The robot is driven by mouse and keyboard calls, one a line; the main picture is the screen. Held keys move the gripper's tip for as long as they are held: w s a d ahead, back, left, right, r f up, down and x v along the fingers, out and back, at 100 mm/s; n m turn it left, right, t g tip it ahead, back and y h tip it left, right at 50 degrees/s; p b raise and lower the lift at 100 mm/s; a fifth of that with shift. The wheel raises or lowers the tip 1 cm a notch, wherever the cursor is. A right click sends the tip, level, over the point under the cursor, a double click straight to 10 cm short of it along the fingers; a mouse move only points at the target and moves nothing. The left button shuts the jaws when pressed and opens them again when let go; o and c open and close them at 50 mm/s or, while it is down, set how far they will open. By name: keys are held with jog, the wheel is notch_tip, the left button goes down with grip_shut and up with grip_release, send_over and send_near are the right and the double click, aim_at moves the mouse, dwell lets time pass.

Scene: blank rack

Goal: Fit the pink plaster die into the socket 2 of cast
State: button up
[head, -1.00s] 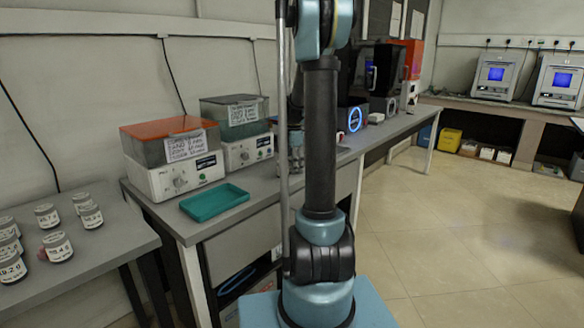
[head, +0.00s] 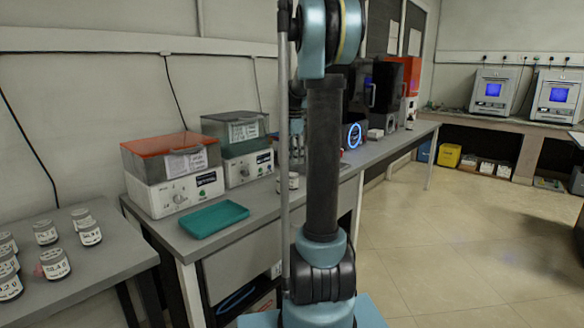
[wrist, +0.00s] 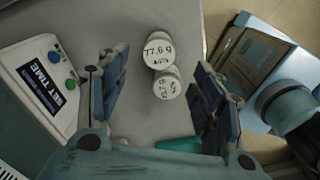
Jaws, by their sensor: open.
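My gripper (wrist: 160,72) is open and empty in the wrist view. Its two dark fingers stand left and right of two white-lidded jars, one labelled 77.6 g, on the grey bench below. In the head view my gripper is mostly hidden behind my arm. A small pink thing (head: 39,271) shows partly behind a jar on the left table; I cannot tell whether it is the pink plaster die. I cannot make out the cast or its socket 2 in either view.
Several lidded jars (head: 55,263) stand on the left table. A teal tray (head: 213,220) lies on the bench, before an orange-lidded machine (head: 172,175) and a grey-lidded machine (head: 240,148). In the wrist view a machine (wrist: 42,85) stands close left of my gripper. Floor (head: 450,230) is clear at right.

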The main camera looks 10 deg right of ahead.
jog(key=shift+s+r, duration=0.2)
jog(key=shift+r, duration=0.2)
jog(key=s+a+f+m, duration=0.1)
jog(key=s+f+m, duration=0.2)
jog(key=s, duration=0.6)
jog(key=s+a+f+m+t, duration=0.1)
jog(key=s+a+f+m, duration=0.1)
jog(key=s+m, duration=0.4)
jog(key=s+a+f+m, duration=0.2)
jog(key=s+f+m, duration=0.2)
jog(key=s, duration=1)
jog(key=shift+a+m+t, duration=0.2)
jog(key=shift+m+t, duration=0.1)
jog(key=shift+m, duration=0.3)
jog(key=shift+o, duration=0.5)
jog(key=s+a+f+m, duration=0.1)
jog(key=s+f+m, duration=0.4)
jog(key=s+f, duration=0.2)
jog(key=shift+s+f+t, duration=0.3)
jog(key=shift+f, duration=0.3)
jog(key=shift+w, duration=0.1)
